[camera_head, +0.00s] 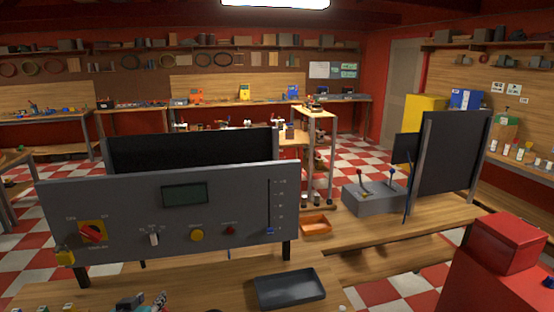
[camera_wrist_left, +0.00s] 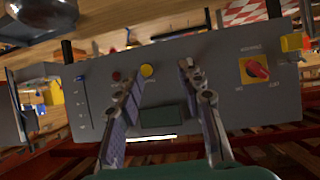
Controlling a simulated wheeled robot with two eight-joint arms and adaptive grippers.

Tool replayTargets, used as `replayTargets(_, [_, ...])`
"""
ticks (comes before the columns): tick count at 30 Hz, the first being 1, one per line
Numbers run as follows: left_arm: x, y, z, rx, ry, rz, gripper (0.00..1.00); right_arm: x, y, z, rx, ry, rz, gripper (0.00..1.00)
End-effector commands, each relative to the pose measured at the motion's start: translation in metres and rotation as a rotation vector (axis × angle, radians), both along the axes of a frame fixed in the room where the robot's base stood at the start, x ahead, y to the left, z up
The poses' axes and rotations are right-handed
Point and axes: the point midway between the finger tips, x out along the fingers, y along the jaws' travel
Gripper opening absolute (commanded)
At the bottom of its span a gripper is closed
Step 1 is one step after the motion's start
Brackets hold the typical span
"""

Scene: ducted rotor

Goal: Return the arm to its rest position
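My left gripper (camera_wrist_left: 160,78) shows in the left wrist view with its two fingers spread apart and nothing between them. Beyond the fingers is the grey control panel (camera_wrist_left: 220,65), which appears upside down there. In the head view the same panel (camera_head: 120,205) stands upright on the wooden bench. It carries a dark display (camera_head: 185,194), a red rotary switch on a yellow plate (camera_head: 93,233), a yellow button (camera_head: 196,235) and a slider (camera_head: 269,231). I cannot make out either gripper clearly in the head view. My right gripper is not seen.
A black tray (camera_head: 290,289) lies on the bench before the panel, with small parts to its left. An orange tray (camera_head: 316,226) and a grey lever box (camera_head: 374,199) sit further right.

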Motion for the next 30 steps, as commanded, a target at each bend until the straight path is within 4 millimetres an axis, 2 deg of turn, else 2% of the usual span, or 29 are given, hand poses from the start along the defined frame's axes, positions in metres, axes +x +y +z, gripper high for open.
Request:
replayTargets(5, [-0.026, -0.046, -0.016, -0.023, 0.091, -0.066, 0.38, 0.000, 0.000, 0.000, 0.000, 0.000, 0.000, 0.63])
replayTargets(8, [-0.049, -0.074, -0.029, -0.035, 0.164, -0.103, 0.38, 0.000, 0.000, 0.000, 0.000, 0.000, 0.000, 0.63])
replayTargets(12, [-0.092, -0.109, -0.051, -0.039, 0.284, -0.145, 0.38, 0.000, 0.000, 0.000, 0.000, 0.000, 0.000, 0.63])
replayTargets(15, [-0.126, -0.127, -0.069, -0.031, 0.371, -0.162, 0.38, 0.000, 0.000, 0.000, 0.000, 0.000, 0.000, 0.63])
replayTargets(18, [-0.149, -0.134, -0.080, -0.021, 0.428, -0.162, 0.38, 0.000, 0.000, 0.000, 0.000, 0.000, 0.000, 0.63])
replayTargets(21, [-0.158, -0.136, -0.085, -0.016, 0.452, -0.158, 0.38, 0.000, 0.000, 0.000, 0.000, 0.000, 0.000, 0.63])
replayTargets(30, [-0.158, -0.136, -0.085, -0.016, 0.452, -0.158, 0.38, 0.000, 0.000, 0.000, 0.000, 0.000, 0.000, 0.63])
